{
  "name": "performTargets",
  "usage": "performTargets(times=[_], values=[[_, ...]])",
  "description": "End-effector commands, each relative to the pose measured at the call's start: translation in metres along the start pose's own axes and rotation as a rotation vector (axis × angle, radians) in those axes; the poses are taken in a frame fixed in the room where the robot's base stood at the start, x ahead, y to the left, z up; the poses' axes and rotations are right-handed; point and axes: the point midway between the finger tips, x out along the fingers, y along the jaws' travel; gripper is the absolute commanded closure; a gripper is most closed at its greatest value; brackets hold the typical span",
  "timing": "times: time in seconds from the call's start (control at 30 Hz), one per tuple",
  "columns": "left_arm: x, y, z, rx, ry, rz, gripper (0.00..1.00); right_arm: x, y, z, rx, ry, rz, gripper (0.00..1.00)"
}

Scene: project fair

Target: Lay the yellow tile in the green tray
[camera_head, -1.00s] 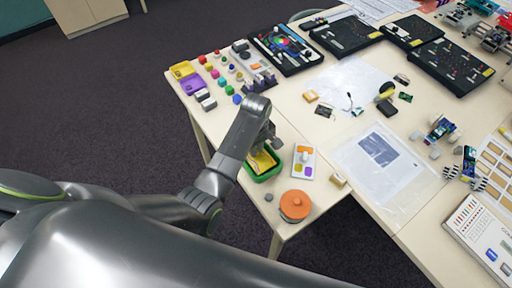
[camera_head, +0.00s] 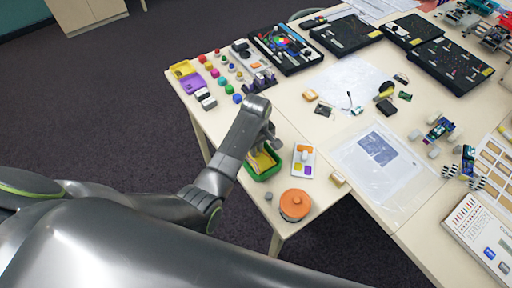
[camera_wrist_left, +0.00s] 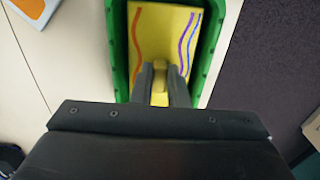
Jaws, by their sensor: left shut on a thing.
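The green tray (camera_head: 275,168) stands near the table's left front edge in the head view. It fills the upper middle of the left wrist view, where its green wall (camera_wrist_left: 208,65) shows. The yellow tile (camera_wrist_left: 160,35), with red, purple and blue wavy lines, is inside the tray's walls. In the head view the tile (camera_head: 262,161) is partly hidden by my left arm. My left gripper (camera_wrist_left: 160,85) is shut on a small yellow raised part of the tile, over the tray. I cannot tell whether the tile touches the tray's floor. My right gripper is not in view.
An orange round lidded pot (camera_head: 295,205) and a white board with coloured shapes (camera_head: 304,161) stand close to the tray. A small wooden block (camera_head: 338,179) is to the right. Coloured knobs and a purple tray (camera_head: 191,83) lie farther back.

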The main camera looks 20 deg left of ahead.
Motion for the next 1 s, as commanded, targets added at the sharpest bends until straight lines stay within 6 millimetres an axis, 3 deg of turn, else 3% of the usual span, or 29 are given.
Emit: performTargets(times=[0.83,0.87,1.0], values=[[0.013,0.0,0.0,0.0,0.0,0.0,1.0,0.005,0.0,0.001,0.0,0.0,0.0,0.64],[0.013,0.0,0.0,0.0,0.0,0.0,0.84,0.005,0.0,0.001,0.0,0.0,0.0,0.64],[0.013,0.0,0.0,0.0,0.0,0.0,0.65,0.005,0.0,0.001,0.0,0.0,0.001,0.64]])
